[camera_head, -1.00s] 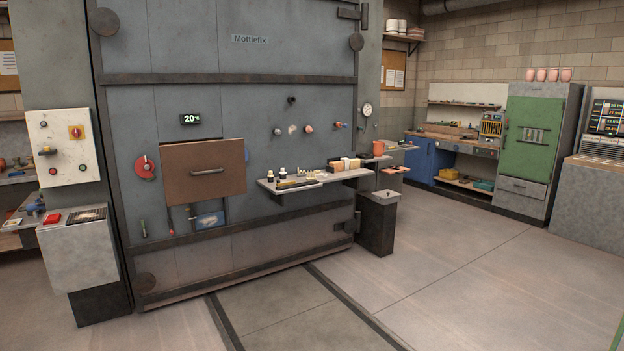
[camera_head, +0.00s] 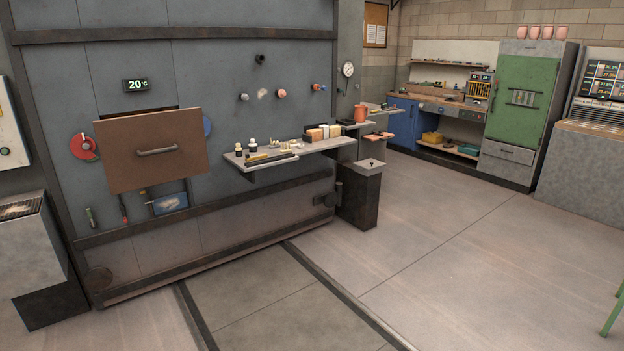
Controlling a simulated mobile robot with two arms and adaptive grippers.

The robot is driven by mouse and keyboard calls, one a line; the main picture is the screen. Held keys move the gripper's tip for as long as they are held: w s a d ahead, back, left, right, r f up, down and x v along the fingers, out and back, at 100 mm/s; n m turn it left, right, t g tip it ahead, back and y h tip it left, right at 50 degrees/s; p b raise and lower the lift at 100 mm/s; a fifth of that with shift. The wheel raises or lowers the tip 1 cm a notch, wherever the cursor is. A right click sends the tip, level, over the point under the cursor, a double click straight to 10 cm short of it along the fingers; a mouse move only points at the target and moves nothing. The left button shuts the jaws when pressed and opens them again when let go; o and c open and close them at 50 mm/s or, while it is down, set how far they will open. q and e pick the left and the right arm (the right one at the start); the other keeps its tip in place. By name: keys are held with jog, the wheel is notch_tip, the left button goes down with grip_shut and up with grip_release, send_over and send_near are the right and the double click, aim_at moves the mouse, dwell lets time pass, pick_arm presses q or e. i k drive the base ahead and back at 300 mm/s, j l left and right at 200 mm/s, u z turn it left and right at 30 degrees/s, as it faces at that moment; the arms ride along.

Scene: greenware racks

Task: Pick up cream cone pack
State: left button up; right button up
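A grey shelf (camera_head: 290,153) juts out from the front of the large grey kiln. Near the right end of the shelf stands a small group of tan and cream boxes. A cream pack (camera_head: 326,131) shows among them, but it is too small to tell whether it is the cone pack. Neither of my grippers is in view.
Small dark bottles (camera_head: 252,146) and loose small items share the shelf. A brown panel with a handle (camera_head: 152,150) sticks out left of it. A grey pedestal (camera_head: 360,195) stands right of the shelf. The floor (camera_head: 430,250) in front is open.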

aim_at(283, 151)
jog(key=i+u, duration=0.1)
jog(key=i, duration=2.55)
